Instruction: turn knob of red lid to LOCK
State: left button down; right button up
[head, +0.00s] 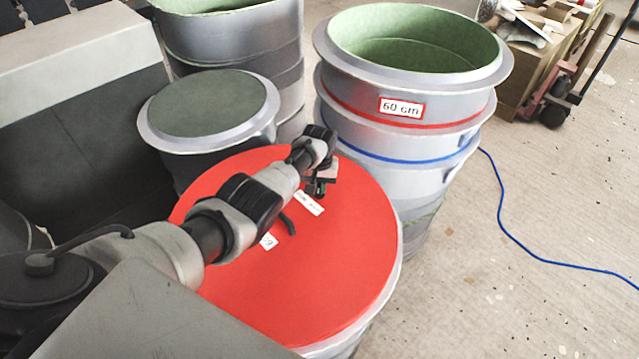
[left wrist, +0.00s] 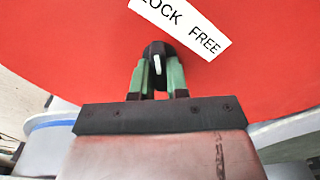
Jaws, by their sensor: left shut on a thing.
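The red lid (head: 340,270) lies on a round mould in the middle of the head view and fills the top of the left wrist view. A black knob (left wrist: 158,50) with a white mark stands on the lid, below a white label (left wrist: 185,22) reading LOCK on the left and FREE on the right. The white mark points roughly up the picture, between the two words. My left gripper (left wrist: 157,78) has its green fingers on either side of the knob and is shut on it. In the head view my left gripper (head: 319,186) is over the lid's far part and hides the knob.
A tall mould (head: 400,130) labelled 60 cm stands behind the lid to the right. A smaller green-topped mould (head: 205,105) stands behind left. A black curved piece (head: 288,225) shows on the lid beside my arm. A blue cable (head: 530,250) lies on open floor at right.

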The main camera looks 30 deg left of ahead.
aim_at(319, 186)
pick_arm(q)
jog(key=shift+n, duration=0.4)
jog(key=c, duration=1.1)
grip_release()
jog(key=shift+r, duration=0.1)
jog(key=shift+r+p, duration=0.35)
jog(key=shift+r, duration=0.05)
notch_tip(319, 186, up, 9)
jog(key=shift+f+p, duration=0.15)
jog(key=shift+p, duration=0.9)
jog(key=shift+r, duration=0.6)
